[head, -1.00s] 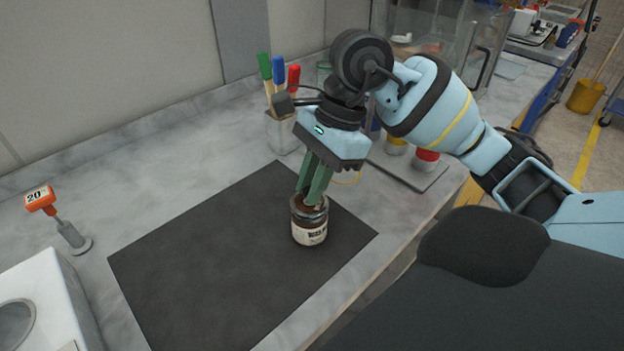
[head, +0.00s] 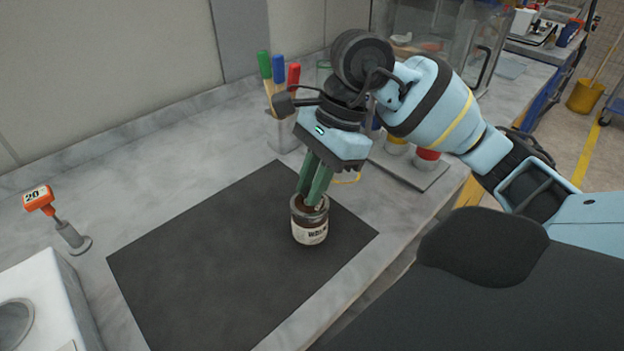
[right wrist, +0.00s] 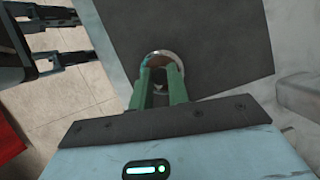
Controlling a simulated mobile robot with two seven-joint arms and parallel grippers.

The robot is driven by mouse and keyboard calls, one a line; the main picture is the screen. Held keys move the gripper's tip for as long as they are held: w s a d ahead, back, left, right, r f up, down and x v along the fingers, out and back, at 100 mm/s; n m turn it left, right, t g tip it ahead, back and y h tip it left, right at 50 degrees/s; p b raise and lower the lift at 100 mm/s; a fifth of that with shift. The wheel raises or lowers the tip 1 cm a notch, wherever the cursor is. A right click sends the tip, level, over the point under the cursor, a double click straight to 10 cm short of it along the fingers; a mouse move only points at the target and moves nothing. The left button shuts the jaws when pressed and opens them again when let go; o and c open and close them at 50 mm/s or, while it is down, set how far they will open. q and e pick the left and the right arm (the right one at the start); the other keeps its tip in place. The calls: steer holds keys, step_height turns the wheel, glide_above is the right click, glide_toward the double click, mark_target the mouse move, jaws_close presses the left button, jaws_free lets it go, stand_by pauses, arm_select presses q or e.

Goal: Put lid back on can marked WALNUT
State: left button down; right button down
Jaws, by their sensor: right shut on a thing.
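The can (head: 309,229) stands upright on the dark mat, with a white label whose lettering begins with W; the rest is too small to read surely. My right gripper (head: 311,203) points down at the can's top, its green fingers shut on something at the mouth. I cannot tell clearly whether that is the lid. In the right wrist view the gripper's fingers (right wrist: 159,92) reach to the round silvery rim of the can (right wrist: 163,56), with brown showing inside.
The dark mat (head: 210,265) is otherwise bare. A holder with coloured-handled tools (head: 283,130) stands behind the gripper. Jars with red and yellow parts (head: 426,160) sit on a tray at right. An orange-topped stand (head: 68,235) and a white machine (head: 45,305) are at left.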

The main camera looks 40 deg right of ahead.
arm_select(q)
steer(key=shift+s+f, duration=0.1)
steer(key=shift+s, duration=0.15)
stand_by(0.6)
arm_select(e)
steer(key=c, duration=1.3)
jaws_free()
steer(key=shift+o, duration=0.5)
steer(key=o, duration=0.4)
arm_select(q)
steer(key=shift+w, duration=0.1)
steer(key=shift+w, duration=0.15)
arm_select(e)
steer(key=shift+r, duration=0.2)
steer(key=shift+r+p, duration=1.9)
steer(key=shift+r, duration=1.45)
arm_select(q)
steer(key=w+r+t, duration=0.1)
steer(key=w+r, duration=0.2)
steer(key=r, duration=0.2)
steer(key=shift+w+r, duration=0.15)
steer(key=shift+r, duration=0.05)
